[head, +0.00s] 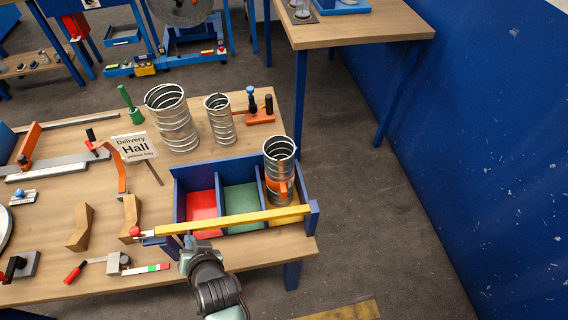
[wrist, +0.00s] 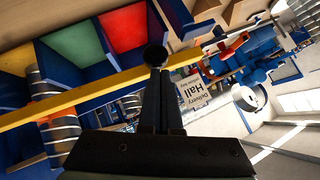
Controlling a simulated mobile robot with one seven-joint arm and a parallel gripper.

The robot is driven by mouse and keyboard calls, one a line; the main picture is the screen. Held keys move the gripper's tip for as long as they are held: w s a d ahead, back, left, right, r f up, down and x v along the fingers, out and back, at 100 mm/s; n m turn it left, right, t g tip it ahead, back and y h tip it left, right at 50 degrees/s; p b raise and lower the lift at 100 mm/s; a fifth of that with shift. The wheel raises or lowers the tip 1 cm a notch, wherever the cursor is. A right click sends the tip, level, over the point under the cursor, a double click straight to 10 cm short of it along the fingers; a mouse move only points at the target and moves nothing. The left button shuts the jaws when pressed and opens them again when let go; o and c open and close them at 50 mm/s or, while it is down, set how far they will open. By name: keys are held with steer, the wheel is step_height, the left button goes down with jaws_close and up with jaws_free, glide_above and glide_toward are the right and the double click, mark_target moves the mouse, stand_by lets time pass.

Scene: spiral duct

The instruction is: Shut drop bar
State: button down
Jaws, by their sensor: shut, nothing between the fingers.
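The drop bar (head: 230,219) is a long yellow bar lying level across the front of a blue three-bay rack (head: 311,187). Its left end is by a red knob (head: 135,231), and its right end meets the rack's right front post. In the wrist view the yellow bar (wrist: 95,92) runs diagonally behind my fingers. My gripper (head: 190,243) is just in front of the bar's left part. In the wrist view my gripper (wrist: 155,60) is shut and empty, its dark fingertips overlapping the bar; I cannot tell if they touch it.
A spiral duct with an orange band (head: 280,160) stands in the right bay. The red bay (head: 201,205) and green bay (head: 240,198) look empty. Two more ducts (head: 176,120) (head: 220,118) stand behind the rack. Wooden blocks (head: 81,228) and tools lie left.

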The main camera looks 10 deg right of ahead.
step_height(320, 180, down, 2)
steer(key=shift+s+a+f+b, duration=0.15)
steer(key=shift+f+b, duration=0.1)
steer(key=shift+b, duration=0.3)
steer(key=shift+s+f, duration=0.15)
steer(key=shift+f, duration=0.1)
steer(key=s+d+r+p, duration=0.3)
steer(key=s+r, duration=0.3)
steer(key=r, duration=0.5)
steer(key=shift+s+r, duration=0.2)
steer(key=shift+r, duration=0.15)
